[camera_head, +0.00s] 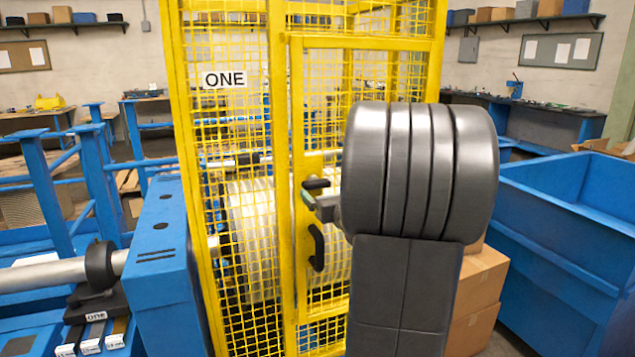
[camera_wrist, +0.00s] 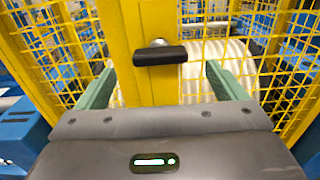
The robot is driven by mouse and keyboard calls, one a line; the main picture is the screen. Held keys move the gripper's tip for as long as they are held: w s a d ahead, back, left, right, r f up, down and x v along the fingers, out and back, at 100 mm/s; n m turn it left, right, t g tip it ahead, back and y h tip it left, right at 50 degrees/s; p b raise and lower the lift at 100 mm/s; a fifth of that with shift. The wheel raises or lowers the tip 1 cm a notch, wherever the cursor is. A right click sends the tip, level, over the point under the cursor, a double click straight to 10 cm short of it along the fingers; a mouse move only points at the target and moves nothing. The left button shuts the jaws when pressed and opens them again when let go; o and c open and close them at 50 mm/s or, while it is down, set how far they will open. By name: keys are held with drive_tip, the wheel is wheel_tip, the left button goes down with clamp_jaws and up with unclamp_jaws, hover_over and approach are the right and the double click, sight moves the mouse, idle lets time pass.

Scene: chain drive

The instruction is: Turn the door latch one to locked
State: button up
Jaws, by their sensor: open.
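The door latch is a black bar handle (camera_wrist: 160,55) lying horizontal on a round silver pivot, on the yellow door post. It also shows in the head view (camera_head: 316,183), on the yellow mesh cage marked ONE (camera_head: 224,79). My gripper (camera_wrist: 160,67) is open, its two green fingers spread to the left and right of the latch. The latch sits centred between the fingertips, and I see no contact. In the head view, my gripper (camera_head: 325,206) is mostly hidden behind my dark wrist, just below and in front of the latch.
A black pull handle (camera_head: 317,247) is below the latch on the cage door. A large ribbed pale drum (camera_head: 250,235) lies behind the mesh. A blue bin (camera_head: 570,225) and cardboard boxes (camera_head: 478,285) stand right; a blue machine housing (camera_head: 163,255) stands left.

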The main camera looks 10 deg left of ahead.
sight(319, 185)
drive_tip(key=p+x, duration=0.1)
drive_tip(key=x, duration=0.6)
drive_tip(key=shift+w+a, duration=0.2)
drive_tip(key=c, duration=1)
